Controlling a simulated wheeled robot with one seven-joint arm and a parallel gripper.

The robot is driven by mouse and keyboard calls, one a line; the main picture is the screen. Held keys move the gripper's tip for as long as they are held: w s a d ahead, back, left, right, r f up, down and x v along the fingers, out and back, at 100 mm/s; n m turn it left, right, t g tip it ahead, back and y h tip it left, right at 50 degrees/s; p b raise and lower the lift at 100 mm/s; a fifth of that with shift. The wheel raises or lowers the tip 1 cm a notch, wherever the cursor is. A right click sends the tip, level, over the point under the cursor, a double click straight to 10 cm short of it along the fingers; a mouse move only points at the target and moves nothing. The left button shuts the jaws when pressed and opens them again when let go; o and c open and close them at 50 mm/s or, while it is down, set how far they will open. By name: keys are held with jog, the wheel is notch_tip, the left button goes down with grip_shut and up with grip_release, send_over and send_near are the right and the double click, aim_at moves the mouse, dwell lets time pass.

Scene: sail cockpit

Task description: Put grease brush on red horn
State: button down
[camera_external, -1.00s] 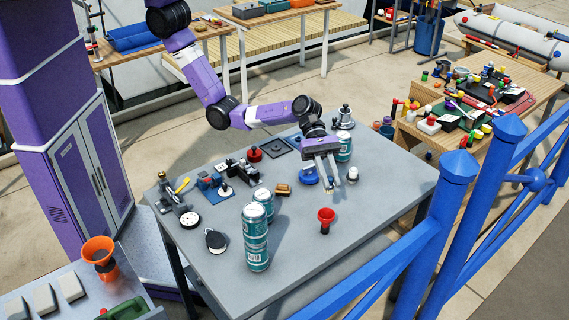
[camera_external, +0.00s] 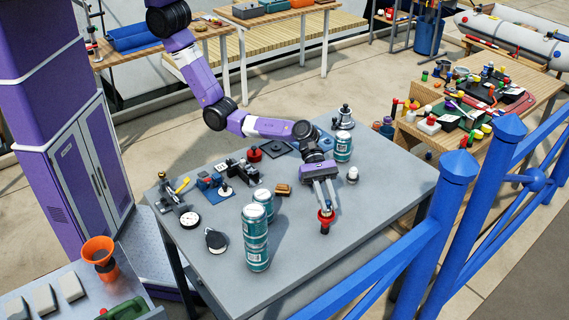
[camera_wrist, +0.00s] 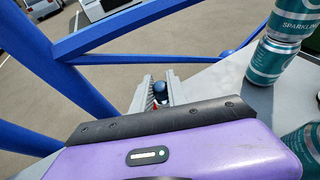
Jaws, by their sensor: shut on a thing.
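The red horn (camera_external: 325,226) stands on the grey table (camera_external: 290,283) near its front edge. My gripper (camera_external: 326,209) points down at the horn, its fingertips at the horn's upper rim. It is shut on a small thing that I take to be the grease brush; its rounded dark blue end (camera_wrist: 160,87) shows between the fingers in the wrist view. A sliver of red from the horn (camera_wrist: 155,106) shows beside it. The brush's lower part is hidden, so I cannot tell whether it touches the horn.
Two stacked teal cans (camera_external: 257,238) stand left of the horn, with another teal can (camera_external: 264,201) behind them. A teal can (camera_external: 343,148) and a small white-topped item (camera_external: 352,174) stand behind my gripper. Blue railings (camera_external: 440,210) run along the front right. The table right of the horn is clear.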

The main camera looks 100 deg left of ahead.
jog(key=shift+f, duration=0.1)
jog(key=c, duration=1.3)
grip_release()
jog(key=v, duration=1.2)
jog(key=shift+s, duration=0.1)
